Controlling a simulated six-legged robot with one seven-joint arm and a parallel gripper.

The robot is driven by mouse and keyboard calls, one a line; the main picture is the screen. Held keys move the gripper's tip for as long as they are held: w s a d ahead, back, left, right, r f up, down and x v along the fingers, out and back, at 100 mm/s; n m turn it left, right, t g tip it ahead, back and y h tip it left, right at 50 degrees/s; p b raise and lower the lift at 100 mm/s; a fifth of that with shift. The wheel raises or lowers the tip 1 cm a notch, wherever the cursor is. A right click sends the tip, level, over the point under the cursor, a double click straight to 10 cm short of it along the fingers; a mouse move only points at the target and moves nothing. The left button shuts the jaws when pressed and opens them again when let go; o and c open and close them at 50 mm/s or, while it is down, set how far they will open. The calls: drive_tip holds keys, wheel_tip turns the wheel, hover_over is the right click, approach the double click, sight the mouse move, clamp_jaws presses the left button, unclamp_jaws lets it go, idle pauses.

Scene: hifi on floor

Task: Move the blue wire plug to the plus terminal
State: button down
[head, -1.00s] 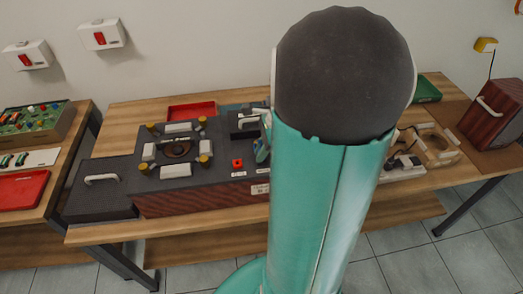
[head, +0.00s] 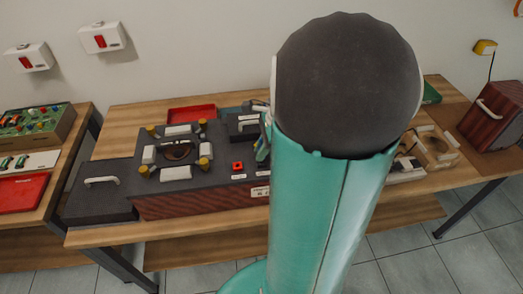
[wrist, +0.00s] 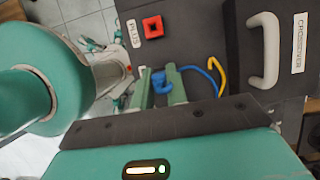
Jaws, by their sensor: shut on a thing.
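The blue plug (wrist: 162,84) sits between the two green fingers of my gripper (wrist: 157,70), which is shut on it. A blue wire (wrist: 202,76) curves away to the right of the plug. The plus terminal is a red square socket (wrist: 152,27) with a dark centre, beside a PLUS label (wrist: 134,33). It lies beyond the fingertips, apart from the plug. In the head view the red terminal (head: 237,166) shows on the dark panel, left of my gripper (head: 263,148), which is mostly hidden by my arm.
A yellow wire (wrist: 221,72) runs next to the blue one. A box marked CROSSOVER with a pale handle (wrist: 265,50) stands to the right in the wrist view. In the head view, a ring-shaped part with white blocks (head: 178,150) occupies the panel's left side. The wooden table (head: 112,122) has bare room at left.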

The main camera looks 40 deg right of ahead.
drive_tip(key=shift+r, duration=1.25)
drive_tip(key=shift+w, duration=0.1)
